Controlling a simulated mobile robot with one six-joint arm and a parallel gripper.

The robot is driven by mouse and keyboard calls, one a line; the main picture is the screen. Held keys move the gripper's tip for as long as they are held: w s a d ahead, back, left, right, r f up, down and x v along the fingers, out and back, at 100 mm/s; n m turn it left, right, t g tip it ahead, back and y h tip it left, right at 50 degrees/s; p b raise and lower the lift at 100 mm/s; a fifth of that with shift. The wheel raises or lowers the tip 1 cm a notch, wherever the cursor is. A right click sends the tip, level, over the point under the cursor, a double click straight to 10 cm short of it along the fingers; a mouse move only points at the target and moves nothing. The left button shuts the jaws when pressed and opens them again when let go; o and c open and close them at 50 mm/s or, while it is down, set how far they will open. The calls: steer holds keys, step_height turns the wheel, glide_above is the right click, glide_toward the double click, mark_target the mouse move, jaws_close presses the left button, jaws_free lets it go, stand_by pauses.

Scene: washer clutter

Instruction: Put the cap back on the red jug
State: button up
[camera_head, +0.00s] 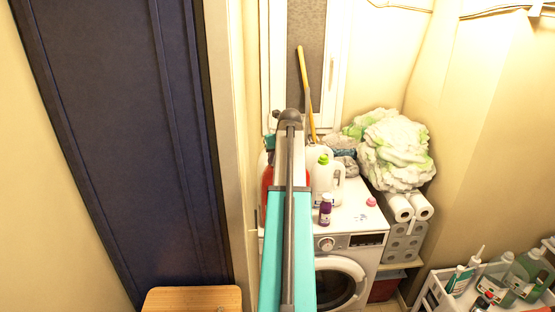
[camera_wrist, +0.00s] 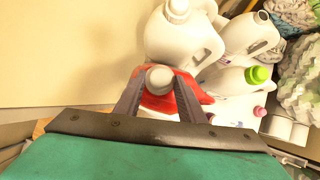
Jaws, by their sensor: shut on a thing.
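The red jug (camera_wrist: 190,95) is below my gripper (camera_wrist: 158,88) in the wrist view, partly hidden by the fingers. Its red side (camera_head: 267,183) also shows left of my arm in the head view. My gripper is shut on a pale round cap (camera_wrist: 159,76), with one dark finger on each side. The cap appears over the top of the red jug. I cannot tell whether it touches the jug's neck, which is hidden. My fingertips are hidden in the head view.
A white-capped white jug (camera_wrist: 178,42) stands close beyond the cap. An uncapped white jug (camera_wrist: 247,35) and a green-capped jug (camera_head: 323,178) are to the right. A purple bottle (camera_head: 325,211) and a pink cap (camera_head: 371,202) sit on the washer (camera_head: 345,219). A wall is at left.

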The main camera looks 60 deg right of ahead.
steer(key=shift+s+d+f, duration=0.1)
steer(key=shift+s, duration=0.1)
steer(key=o, duration=1.1)
steer(key=shift+o, duration=0.8)
steer(key=shift+w, duration=0.1)
steer(key=shift+d+n+t+y, duration=0.1)
steer(key=shift+n+t+y, duration=0.45)
steer(key=shift+n, duration=0.95)
steer(key=shift+n+y, duration=0.85)
steer(key=shift+n, duration=0.45)
